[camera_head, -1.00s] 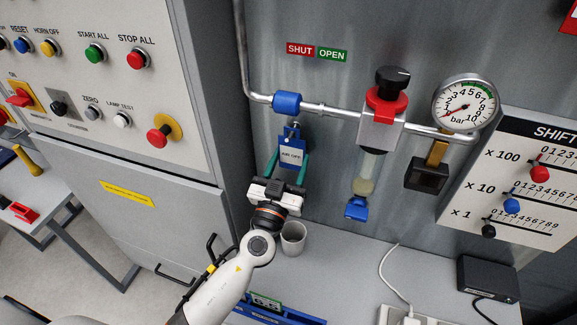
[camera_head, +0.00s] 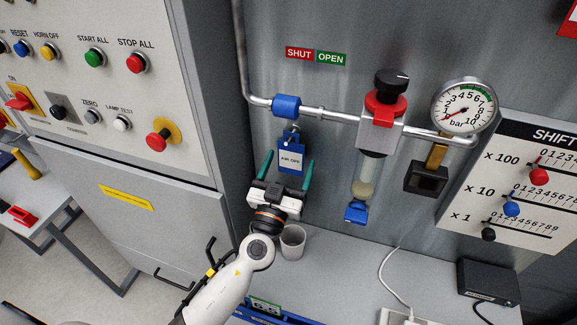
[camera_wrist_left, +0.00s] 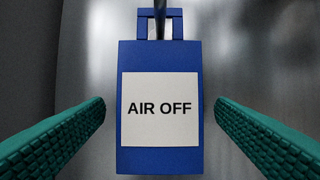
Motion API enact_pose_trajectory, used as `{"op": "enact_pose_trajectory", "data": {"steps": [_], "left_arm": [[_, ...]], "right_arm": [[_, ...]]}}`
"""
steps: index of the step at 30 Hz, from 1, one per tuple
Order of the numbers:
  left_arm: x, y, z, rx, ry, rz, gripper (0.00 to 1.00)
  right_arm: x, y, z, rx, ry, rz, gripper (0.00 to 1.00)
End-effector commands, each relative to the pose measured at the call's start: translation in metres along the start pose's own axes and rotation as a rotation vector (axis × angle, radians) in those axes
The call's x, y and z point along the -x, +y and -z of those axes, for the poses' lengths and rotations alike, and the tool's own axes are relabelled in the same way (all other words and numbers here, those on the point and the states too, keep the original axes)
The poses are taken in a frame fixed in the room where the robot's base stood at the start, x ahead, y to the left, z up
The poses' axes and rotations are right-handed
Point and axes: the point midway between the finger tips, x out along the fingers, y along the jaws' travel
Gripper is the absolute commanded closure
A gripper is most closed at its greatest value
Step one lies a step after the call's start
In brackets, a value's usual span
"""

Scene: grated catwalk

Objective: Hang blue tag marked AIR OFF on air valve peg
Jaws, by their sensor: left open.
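The blue tag (camera_head: 290,159) with a white AIR OFF label hangs below the blue valve body (camera_head: 286,105) on the pipe. Its top loop is at the peg (camera_head: 293,128). In the left wrist view the tag (camera_wrist_left: 160,158) hangs upright, and a dark rod (camera_wrist_left: 160,22) passes at its top loop. My left gripper (camera_head: 287,172) is open just below and in front of the tag. Its green fingers stand apart on both sides of the tag, with a gap to each edge. My right gripper is not in view.
A grey cup (camera_head: 292,242) stands on the bench just below my left gripper. To the right are a regulator (camera_head: 381,128) with a red collar, a pressure gauge (camera_head: 463,107) and a black padlock-like block (camera_head: 427,178). The control cabinet (camera_head: 130,195) stands at left.

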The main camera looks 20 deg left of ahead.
Motion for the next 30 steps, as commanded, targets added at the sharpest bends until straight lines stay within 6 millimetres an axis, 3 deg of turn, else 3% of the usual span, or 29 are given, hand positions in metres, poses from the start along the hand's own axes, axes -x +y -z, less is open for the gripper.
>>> {"op": "enact_pose_trajectory", "data": {"steps": [7, 21, 30], "left_arm": [[0.015, 0.000, 0.004, 0.001, 0.001, 0.001, 0.21], [0.106, 0.000, 0.005, 0.000, 0.001, 0.001, 0.21], [0.121, 0.000, 0.000, 0.000, 0.000, 0.000, 0.21]], "right_arm": [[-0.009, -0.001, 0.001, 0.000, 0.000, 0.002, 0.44], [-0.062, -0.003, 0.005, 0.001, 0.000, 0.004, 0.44], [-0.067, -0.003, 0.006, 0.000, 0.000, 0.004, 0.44]]}}
